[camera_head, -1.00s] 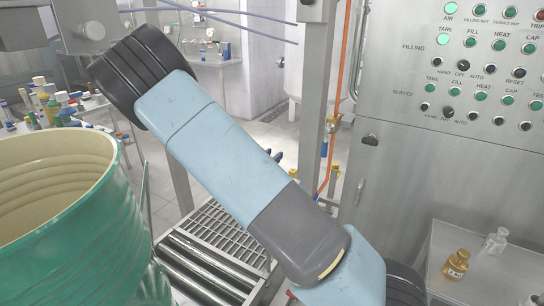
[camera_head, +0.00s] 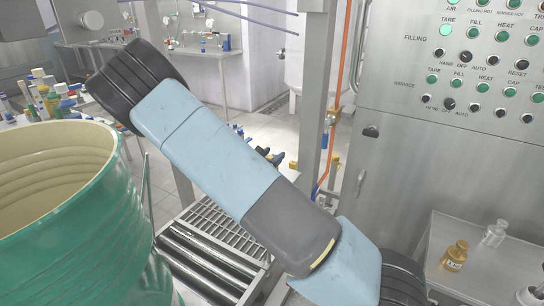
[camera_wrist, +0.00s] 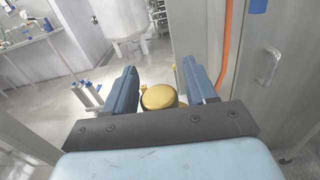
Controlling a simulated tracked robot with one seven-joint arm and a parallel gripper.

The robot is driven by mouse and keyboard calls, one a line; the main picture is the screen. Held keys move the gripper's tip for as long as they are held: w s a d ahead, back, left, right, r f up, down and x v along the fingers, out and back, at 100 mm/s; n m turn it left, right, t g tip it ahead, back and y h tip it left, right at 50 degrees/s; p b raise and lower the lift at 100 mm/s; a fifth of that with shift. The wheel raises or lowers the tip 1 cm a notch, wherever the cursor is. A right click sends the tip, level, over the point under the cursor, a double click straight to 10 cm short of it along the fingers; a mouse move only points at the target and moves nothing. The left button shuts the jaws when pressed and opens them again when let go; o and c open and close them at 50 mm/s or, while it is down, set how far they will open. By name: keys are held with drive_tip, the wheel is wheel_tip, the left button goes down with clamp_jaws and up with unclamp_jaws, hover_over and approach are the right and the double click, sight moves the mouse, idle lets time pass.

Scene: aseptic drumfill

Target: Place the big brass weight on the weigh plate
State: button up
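A brass weight (camera_wrist: 160,97) with a round top shows between the two blue-grey fingers of my gripper (camera_wrist: 160,82) in the wrist view. In the head view my arm crosses the middle, and the gripper is out of sight. A smaller-looking labelled brass weight (camera_head: 455,256) stands on a pale shelf (camera_head: 430,262) at lower right. I cannot make out the weigh plate.
A clear or silvery weight (camera_head: 494,233) stands beside the brass one on the shelf. A large green drum (camera_head: 75,240) is at left, near a roller conveyor (camera_head: 205,262).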

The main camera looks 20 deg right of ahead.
drive_tip(key=shift+o, duration=0.6)
drive_tip(key=shift+r, duration=0.1)
drive_tip(key=v, duration=1.2)
drive_tip(key=s+d+r+m+g+y, duration=0.4)
drive_tip(key=s+d+r+m+g, duration=0.8)
drive_tip(key=m, duration=0.4)
drive_tip(key=s+a+r+m+t+y, duration=0.2)
drive_tip(key=s+r+m+t+y, duration=0.2)
drive_tip(key=s+r+m+y, duration=0.4)
drive_tip(key=shift+s+a+r+m+t+y, duration=0.3)
drive_tip(key=shift+s+r+m, duration=1)
drive_tip(key=shift+s+r, duration=2.5)
drive_tip(key=shift+s+d+f, duration=0.1)
drive_tip(key=shift+s+f, duration=0.5)
